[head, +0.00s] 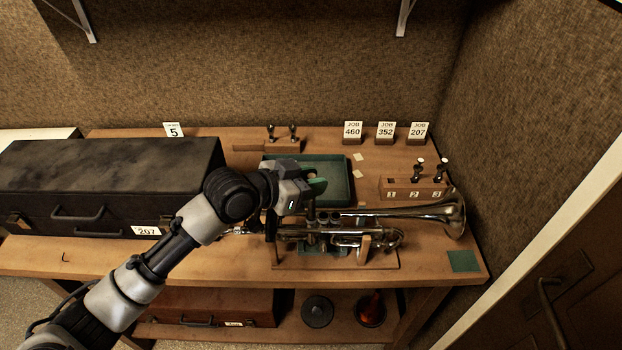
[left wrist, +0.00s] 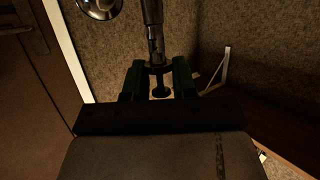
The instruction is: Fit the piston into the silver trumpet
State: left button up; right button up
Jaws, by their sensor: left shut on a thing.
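The silver trumpet (head: 440,212) lies in a wooden holder on the bench, its bell to the right. Part of its bell also shows at the top of the left wrist view (left wrist: 100,6). My left gripper (head: 314,188) is over the left part of the trumpet, near its valves, with its green fingers shut on a piston (left wrist: 155,40). The piston's stem and round button show between the fingers, and its body extends away from them. In the head view the piston's lower end is hard to separate from the trumpet, so I cannot tell whether it is inside a casing.
A numbered wooden block (head: 413,194) holds two pistons, at 2 and 3. A rack (head: 268,146) with two pistons stands behind the green tray (head: 345,200). Job cards (head: 386,131) line the back. A large dark case (head: 110,180) fills the left. A green pad (head: 464,261) lies front right.

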pick_arm(q)
jog(key=shift+r+p, duration=0.4)
jog(key=shift+p, duration=0.15)
dwell(0.4)
dwell(1.1)
jog(key=b, duration=0.3)
send_over(310, 217)
jog(key=shift+w+d+f, duration=0.1)
jog(key=shift+w+f, duration=0.05)
jog(key=shift+f, duration=1.05)
jog(key=shift+w+f, duration=0.15)
jog(key=shift+f, duration=1)
jog(key=o, duration=1)
